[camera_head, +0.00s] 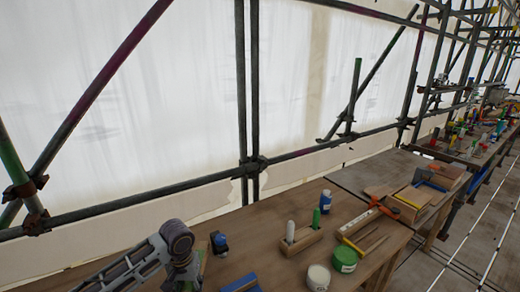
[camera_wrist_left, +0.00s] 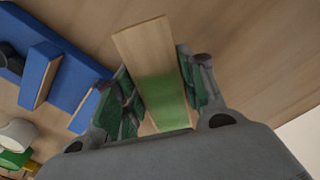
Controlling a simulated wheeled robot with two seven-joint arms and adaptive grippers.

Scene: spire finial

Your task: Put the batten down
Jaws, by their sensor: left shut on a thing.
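In the left wrist view, the batten (camera_wrist_left: 145,50) is a flat pale wooden strip with a green band (camera_wrist_left: 164,92) across it. My left gripper (camera_wrist_left: 152,78) is shut on it, one green-padded finger on each side. The batten's far end sticks out past the fingertips over the wooden bench top (camera_wrist_left: 235,40). I cannot tell whether it touches the bench. In the head view, my left arm comes in at the bottom left over the bench (camera_head: 265,220); its gripper is mostly hidden or cut off by the frame edge. My right gripper is in neither view.
Blue blocks (camera_wrist_left: 88,108) lie close beside the gripper. On the bench stand a dark-blue object (camera_head: 219,243), a wooden holder (camera_head: 300,241) with white and green sticks, a blue bottle (camera_head: 326,201), a green tin (camera_head: 344,260) and a white tub (camera_head: 318,277). Scaffold poles (camera_head: 255,165) rise behind.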

